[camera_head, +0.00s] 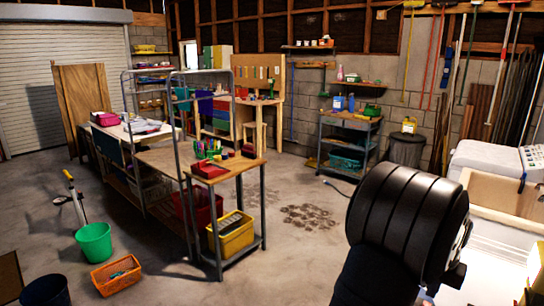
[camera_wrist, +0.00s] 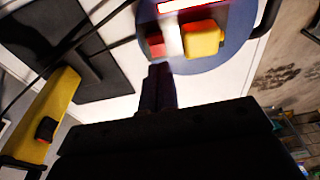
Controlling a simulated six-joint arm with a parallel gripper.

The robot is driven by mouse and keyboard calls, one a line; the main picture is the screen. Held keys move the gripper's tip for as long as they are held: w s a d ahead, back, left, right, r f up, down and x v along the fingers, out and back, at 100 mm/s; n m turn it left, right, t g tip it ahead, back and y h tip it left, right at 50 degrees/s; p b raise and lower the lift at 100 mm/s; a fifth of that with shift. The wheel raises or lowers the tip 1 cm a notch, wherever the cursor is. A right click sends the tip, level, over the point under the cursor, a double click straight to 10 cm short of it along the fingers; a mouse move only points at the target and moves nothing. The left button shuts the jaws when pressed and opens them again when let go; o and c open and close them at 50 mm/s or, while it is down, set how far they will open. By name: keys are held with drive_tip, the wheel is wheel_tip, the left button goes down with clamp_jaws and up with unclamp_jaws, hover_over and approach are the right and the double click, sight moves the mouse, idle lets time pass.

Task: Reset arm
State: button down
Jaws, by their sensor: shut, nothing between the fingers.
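My gripper (camera_wrist: 160,72) shows in the wrist view as two dark fingers pressed together, with no object between them. It is in front of a blue rounded surface bearing a yellow block (camera_wrist: 203,38) and a small red block (camera_wrist: 155,42); I cannot tell whether it touches them. In the head view my black arm fills the lower right, and my fingers cannot be made out there.
A workbench (camera_head: 250,165) with a red box and pens stands in the middle. A green bucket (camera_head: 94,243), an orange basket (camera_head: 116,275) and a yellow bin (camera_head: 232,235) are near it. A washing machine (camera_head: 485,158) stands right. Stained floor (camera_head: 308,215) is clear.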

wheel_tip(320, 180, up, 13)
drive_tip(key=s+a, duration=0.2)
drive_tip(key=f, duration=0.5)
drive_tip(key=shift+w+d+f, duration=0.2)
